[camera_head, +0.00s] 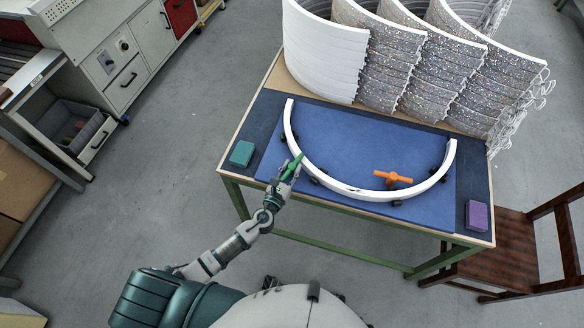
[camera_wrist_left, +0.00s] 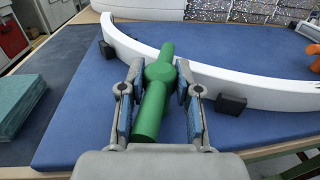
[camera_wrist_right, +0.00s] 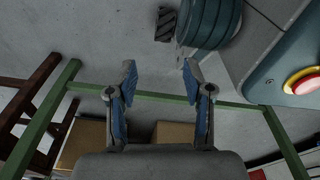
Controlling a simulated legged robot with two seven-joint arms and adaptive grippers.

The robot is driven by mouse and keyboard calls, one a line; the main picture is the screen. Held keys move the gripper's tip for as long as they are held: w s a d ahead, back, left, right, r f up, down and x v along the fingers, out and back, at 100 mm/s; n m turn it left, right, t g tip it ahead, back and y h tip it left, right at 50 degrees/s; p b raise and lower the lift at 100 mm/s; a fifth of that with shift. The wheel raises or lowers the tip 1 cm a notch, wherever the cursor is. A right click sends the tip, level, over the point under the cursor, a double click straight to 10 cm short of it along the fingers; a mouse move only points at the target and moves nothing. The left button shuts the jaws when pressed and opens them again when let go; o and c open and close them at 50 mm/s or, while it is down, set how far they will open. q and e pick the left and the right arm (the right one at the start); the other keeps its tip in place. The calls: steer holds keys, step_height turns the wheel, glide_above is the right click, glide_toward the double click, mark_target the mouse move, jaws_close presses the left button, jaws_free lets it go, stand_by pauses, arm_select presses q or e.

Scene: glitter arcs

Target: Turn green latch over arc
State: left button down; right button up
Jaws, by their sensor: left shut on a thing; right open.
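The green latch (camera_head: 292,166) is a bar with a round hub at the left part of the white arc (camera_head: 299,142). In the left wrist view the latch (camera_wrist_left: 156,95) points away from me, its far end reaching the arc's edge (camera_wrist_left: 215,75). My left gripper (camera_head: 287,172) is at the latch, with its blue-padded fingers (camera_wrist_left: 156,100) on both sides of the bar. Whether the latch's far end lies over the arc or only against it is hard to tell. My right gripper (camera_wrist_right: 158,80) is open and empty, away from the table top.
An orange latch (camera_head: 393,178) sits at the arc's right part. Black blocks (camera_wrist_left: 231,104) stand along the arc. A teal block (camera_head: 242,153) and a purple block (camera_head: 476,215) lie at the table's sides. Glittery arcs (camera_head: 420,75) stand at the back. A wooden chair (camera_head: 512,250) is at right.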

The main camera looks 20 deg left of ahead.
arm_select(q)
steer(key=m+h+b, duration=0.1)
steer(key=m+g+h+b, duration=0.1)
steer(key=h, duration=0.1)
steer(key=m+h+b, duration=0.1)
steer(key=h+b, duration=0.1)
steer(key=shift+a+f+m+g, duration=0.15)
steer(key=shift+f+m+g, duration=0.15)
steer(key=shift+m+g, duration=0.1)
steer(key=m+g+h+b, duration=0.1)
steer(key=h+b, duration=0.1)
steer(key=b, duration=0.1)
steer(key=shift+r+m+g+h, duration=0.2)
steer(key=shift+m+g+h, duration=0.2)
steer(key=shift+w+r, duration=0.1)
steer(key=shift+r, duration=0.05)
arm_select(e)
steer(key=w+r, duration=0.5)
steer(key=r, duration=0.3)
steer(key=w+a+r, duration=0.1)
steer(key=w+r, duration=0.3)
steer(key=r, duration=0.4)
steer(key=shift+w+a+t, duration=0.3)
steer(key=shift+w+t, duration=0.1)
arm_select(q)
steer(key=c, duration=1.1)
jaws_free()
steer(key=shift+a, duration=0.1)
